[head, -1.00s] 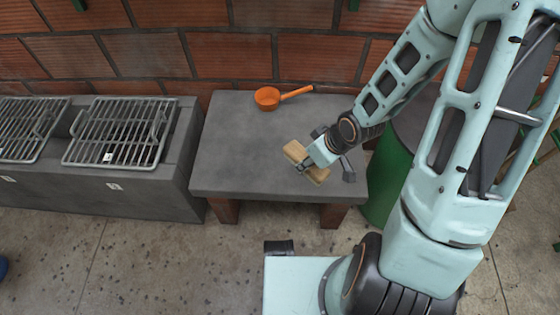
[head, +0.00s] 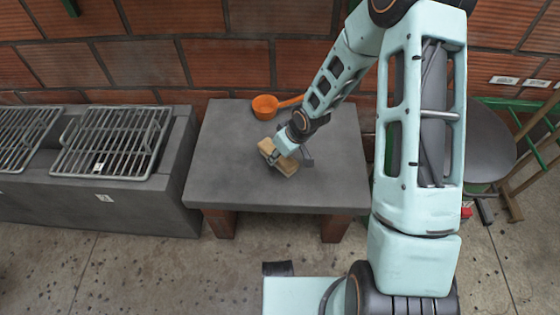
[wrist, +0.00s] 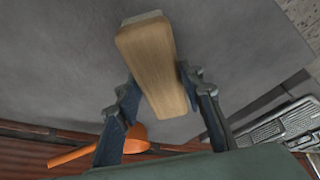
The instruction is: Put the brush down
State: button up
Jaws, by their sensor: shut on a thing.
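The brush has a light wooden block body and shows in the head view (head: 268,147) at my gripper (head: 281,156). In the wrist view the brush (wrist: 152,62) lies between the two dark fingers, with a pale strip at its far end. My gripper (wrist: 165,100) is shut on it. The brush is over the middle of the grey table (head: 235,183). I cannot tell whether its underside touches the tabletop. My gripper hides part of the brush in the head view.
An orange ladle or pan (head: 265,107) lies at the table's back, close behind my gripper. A grey counter with metal grills (head: 115,142) stands to the left. A brick wall (head: 205,60) is behind. The table's left and front areas are clear.

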aim_at(280, 160)
jog(key=shift+f, duration=1.35)
jog(key=shift+b, duration=0.3)
jog(key=shift+f, duration=0.2)
jog(key=o, duration=1.1)
jog(key=shift+r, duration=0.1)
jog(key=shift+r, duration=0.2)
jog(key=p+v, duration=0.4)
jog(key=v, duration=0.8)
jog(key=shift+p, duration=0.3)
